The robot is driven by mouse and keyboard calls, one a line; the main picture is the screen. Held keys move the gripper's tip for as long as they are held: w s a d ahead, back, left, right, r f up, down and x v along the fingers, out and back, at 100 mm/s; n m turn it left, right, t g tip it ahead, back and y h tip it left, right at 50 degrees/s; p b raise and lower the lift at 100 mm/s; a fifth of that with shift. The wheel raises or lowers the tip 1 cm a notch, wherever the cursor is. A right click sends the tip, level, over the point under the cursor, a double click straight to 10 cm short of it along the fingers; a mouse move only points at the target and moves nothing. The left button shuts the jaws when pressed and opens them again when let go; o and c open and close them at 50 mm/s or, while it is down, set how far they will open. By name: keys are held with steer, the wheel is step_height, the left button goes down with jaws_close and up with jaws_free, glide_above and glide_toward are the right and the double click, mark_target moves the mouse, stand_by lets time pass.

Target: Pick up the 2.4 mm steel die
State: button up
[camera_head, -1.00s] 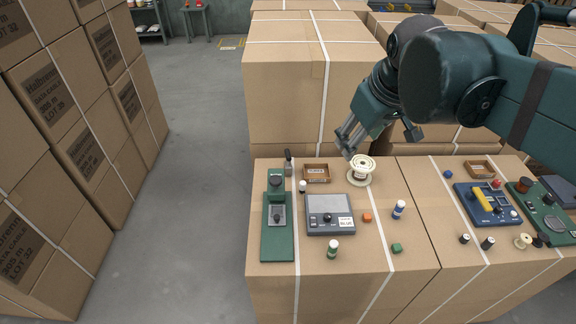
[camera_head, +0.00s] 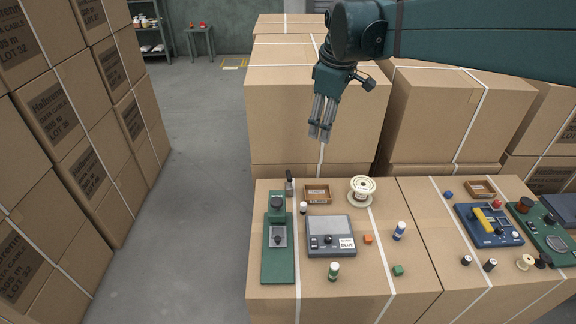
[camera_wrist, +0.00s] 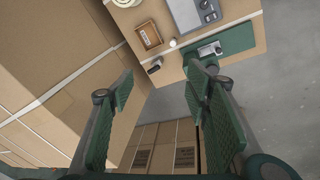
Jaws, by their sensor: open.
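My gripper (camera_head: 320,136) is open and empty, its fingers pointing down above and behind the box-top work surface (camera_head: 345,283). In the wrist view its two green-padded fingers (camera_wrist: 158,78) are spread apart with nothing between them. I cannot tell which item is the 2.4 mm steel die; no marking of that size is readable. A small wooden tray (camera_head: 317,194) with a label lies at the back of the surface; it also shows in the wrist view (camera_wrist: 149,36), and its contents are too small to make out.
A green press (camera_head: 278,247) and a dark upright handle (camera_head: 289,182) stand at the left. A second wooden tray (camera_head: 481,188) is farther right. Tall cartons (camera_head: 310,110) rise behind.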

steer(key=w+a+f+n+g, duration=0.1)
steer(key=w+a+f+n, duration=0.25)
steer(key=w, duration=0.45)
steer(key=n+g+p, duration=0.1)
steer(key=n+g, duration=0.1)
steer(key=n, duration=0.2)
glide_above(289, 174)
step_height(289, 174, down, 4)
step_height(289, 174, down, 25)
steer(key=shift+w, duration=0.1)
steer(key=shift+f, duration=0.5)
steer(key=shift+f, duration=1.3)
steer(key=shift+f+b, duration=0.5)
steer(key=shift+f, duration=2.1)
